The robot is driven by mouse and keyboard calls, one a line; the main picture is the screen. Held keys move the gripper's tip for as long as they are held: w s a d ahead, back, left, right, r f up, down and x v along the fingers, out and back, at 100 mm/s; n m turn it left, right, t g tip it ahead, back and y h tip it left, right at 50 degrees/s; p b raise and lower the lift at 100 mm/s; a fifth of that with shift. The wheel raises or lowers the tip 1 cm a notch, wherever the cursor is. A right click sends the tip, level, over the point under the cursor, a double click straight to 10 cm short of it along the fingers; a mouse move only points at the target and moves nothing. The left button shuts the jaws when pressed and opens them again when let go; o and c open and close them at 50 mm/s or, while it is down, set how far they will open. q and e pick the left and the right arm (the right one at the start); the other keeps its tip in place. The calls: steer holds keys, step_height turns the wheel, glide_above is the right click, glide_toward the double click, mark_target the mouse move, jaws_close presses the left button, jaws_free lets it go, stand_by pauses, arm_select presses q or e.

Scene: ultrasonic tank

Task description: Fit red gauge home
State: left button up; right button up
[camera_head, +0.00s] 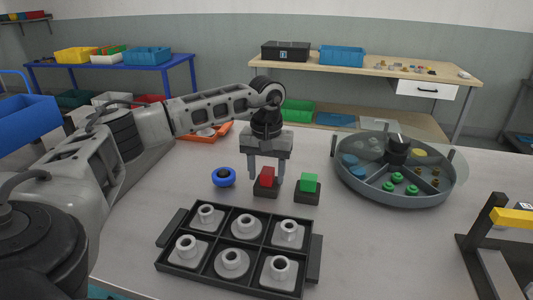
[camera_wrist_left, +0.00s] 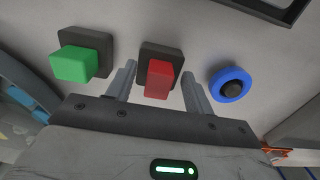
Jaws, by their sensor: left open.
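The red gauge (camera_head: 267,175) is a small red block standing on a dark square base (camera_head: 265,190) on the table. It also shows in the left wrist view (camera_wrist_left: 159,80), on its dark base (camera_wrist_left: 160,50). My left gripper (camera_head: 266,181) points down over it, open, with one finger on either side of the red block. In the left wrist view my left gripper's fingers (camera_wrist_left: 158,76) show gaps to the block on both sides. I cannot tell whether the base is fixed to the block. My right gripper is out of view.
A green block (camera_head: 309,182) on a dark base stands to the right, a blue ring (camera_head: 224,177) to the left. A black tray (camera_head: 312,248) with several grey fittings lies in front. A round grey tank (camera_head: 400,195) stands right. A dark stand (camera_head: 483,230) is at the right edge.

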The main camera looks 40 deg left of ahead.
arm_select(q)
step_height(320, 180, up, 16)
stand_by(0.4)
steer(key=shift+f, duration=0.1)
stand_by(0.4)
